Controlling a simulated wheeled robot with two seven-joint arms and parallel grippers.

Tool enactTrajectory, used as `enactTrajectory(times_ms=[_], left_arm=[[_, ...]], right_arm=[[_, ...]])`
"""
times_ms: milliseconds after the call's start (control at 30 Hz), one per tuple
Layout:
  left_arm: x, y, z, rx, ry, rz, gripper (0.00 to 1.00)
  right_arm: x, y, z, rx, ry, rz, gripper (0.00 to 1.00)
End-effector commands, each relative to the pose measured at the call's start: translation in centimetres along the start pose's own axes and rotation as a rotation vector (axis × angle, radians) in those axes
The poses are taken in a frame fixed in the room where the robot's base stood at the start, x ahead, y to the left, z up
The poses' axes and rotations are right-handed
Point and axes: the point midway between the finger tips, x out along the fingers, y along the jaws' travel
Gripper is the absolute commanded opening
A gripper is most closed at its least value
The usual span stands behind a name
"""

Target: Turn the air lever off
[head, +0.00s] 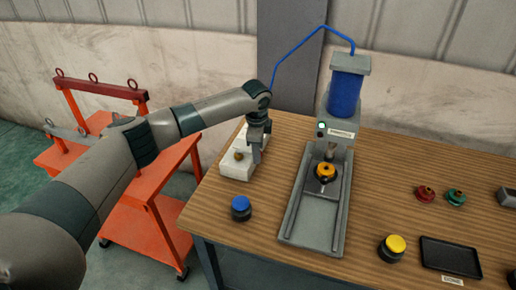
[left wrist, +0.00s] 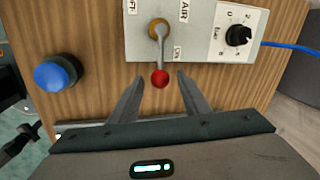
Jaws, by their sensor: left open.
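The air lever is on a pale valve box (head: 236,170) at the left edge of the table. In the left wrist view the lever (left wrist: 159,52) has a brass pivot and a red ball knob (left wrist: 159,79). It points down the picture, beside the ON label (left wrist: 177,52); the OFF label (left wrist: 132,7) is near the pivot's other side. My left gripper (left wrist: 160,77) is open, with one finger on each side of the knob and gaps showing on both sides. In the head view my left gripper (head: 255,157) hangs over the box and hides the knob.
A dial (left wrist: 238,36) sits beside the lever. A blue button (head: 241,208) stands in front of the box. A press (head: 335,140) with a blue cylinder and hose stands to the right. A yellow button (head: 392,248) and black tray (head: 450,256) are farther right. An orange cart (head: 130,210) stands left.

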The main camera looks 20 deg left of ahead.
Motion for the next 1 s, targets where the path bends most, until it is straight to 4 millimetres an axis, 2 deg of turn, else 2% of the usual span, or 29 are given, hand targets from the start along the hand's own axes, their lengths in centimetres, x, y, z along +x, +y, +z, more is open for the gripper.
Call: enactTrajectory(times_ms=[400, 567, 600, 1000], left_arm=[[0.55, -0.04, 0.0, 0.0, 0.001, -0.002, 0.43], [0.53, -0.04, 0.0, 0.0, 0.001, -0.001, 0.05], [0.53, -0.04, 0.0, 0.0, 0.001, -0.001, 0.0], [0.67, -0.6, 0.78, 0.026, 0.006, -0.002, 0.0]], right_arm=[[-0.13, 0.0, 0.03, 0.0, -0.001, 0.0, 0.0], [-0.13, 0.0, 0.03, 0.0, -0.001, 0.0, 0.0], [-0.13, 0.0, 0.03, 0.0, -0.001, 0.0, 0.0], [0.02, 0.06, -0.21, 0.0, 0.002, 0.001, 0.0]])
